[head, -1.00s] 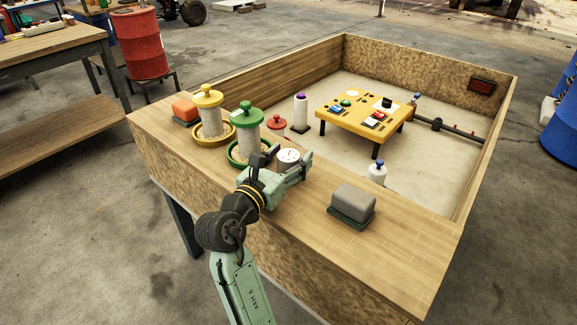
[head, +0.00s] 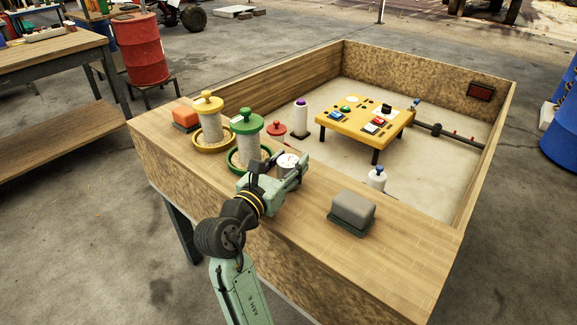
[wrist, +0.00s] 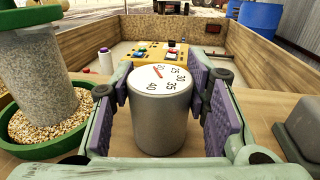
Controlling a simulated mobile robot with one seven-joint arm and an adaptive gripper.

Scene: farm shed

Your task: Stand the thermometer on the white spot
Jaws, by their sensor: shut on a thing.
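The thermometer (wrist: 162,110) is a short grey cylinder with a numbered white dial on top. In the wrist view it is upright between the purple pads of my gripper (wrist: 162,103), which is shut on it. In the head view, my gripper (head: 278,172) holds the thermometer (head: 288,160) over the near wooden ledge; I cannot tell whether its base touches the wood. The white spot (head: 351,99) looks like a pale round patch at the back left of the low yellow table (head: 335,122), beyond the ledge and away from my gripper.
Green (head: 247,140) and yellow (head: 209,122) feeders stand left of my gripper. A grey block (head: 354,205) sits on the ledge to the right. A purple-topped bottle (head: 300,118) and a blue-topped bottle (head: 376,179) flank the yellow table. Buttons and a black knob (head: 387,107) occupy parts of its top.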

